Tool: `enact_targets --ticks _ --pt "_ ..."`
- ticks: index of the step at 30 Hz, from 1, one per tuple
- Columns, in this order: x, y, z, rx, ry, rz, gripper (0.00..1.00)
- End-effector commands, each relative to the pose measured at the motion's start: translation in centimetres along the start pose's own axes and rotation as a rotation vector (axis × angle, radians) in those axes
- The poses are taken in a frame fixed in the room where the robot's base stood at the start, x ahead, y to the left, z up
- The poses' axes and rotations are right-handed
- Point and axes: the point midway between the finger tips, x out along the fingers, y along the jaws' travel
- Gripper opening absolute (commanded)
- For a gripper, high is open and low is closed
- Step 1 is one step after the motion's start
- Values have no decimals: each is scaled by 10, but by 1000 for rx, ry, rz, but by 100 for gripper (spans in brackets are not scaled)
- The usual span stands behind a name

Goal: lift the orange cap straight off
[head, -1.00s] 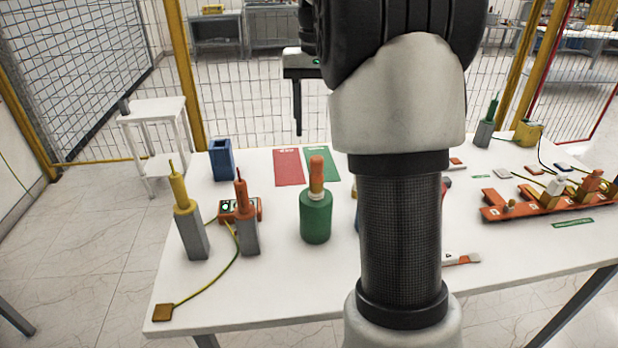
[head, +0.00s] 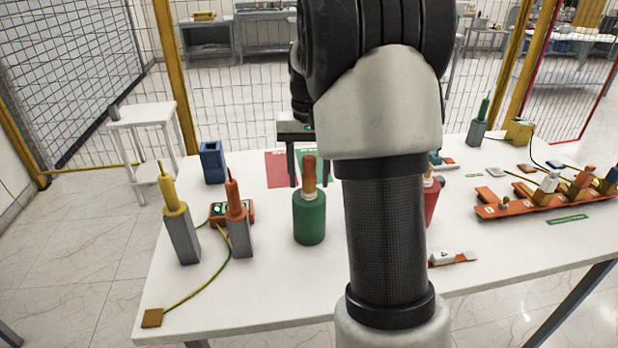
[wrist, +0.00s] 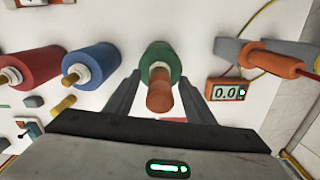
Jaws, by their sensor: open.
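The orange cap (head: 309,171) stands upright on top of the green cylinder (head: 309,218) near the middle of the table. In the wrist view the orange cap (wrist: 160,92) shows from above, with a white collar under it on the green cylinder (wrist: 158,58). My gripper (wrist: 158,98) is open, with one finger on each side of the cap and a gap on both sides. In the head view my gripper (head: 305,165) is behind the cap, partly hidden by it and by my arm.
Blue (wrist: 92,66) and red (wrist: 32,74) cylinders stand beside the green one. Grey posts with an orange top (head: 236,205) and a yellow top (head: 174,195) stand to the left. A meter (wrist: 226,92) and a cable lie nearby. A blue box (head: 213,162) stands at the back left.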

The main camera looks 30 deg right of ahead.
Motion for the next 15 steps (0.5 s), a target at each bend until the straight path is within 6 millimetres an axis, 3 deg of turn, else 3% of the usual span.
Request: enact_targets --ticks 6,13,15 --pt "0 0 0 0 0 0 47" --pt "0 0 0 0 0 0 8" --pt "-1 0 0 0 1 0 5"
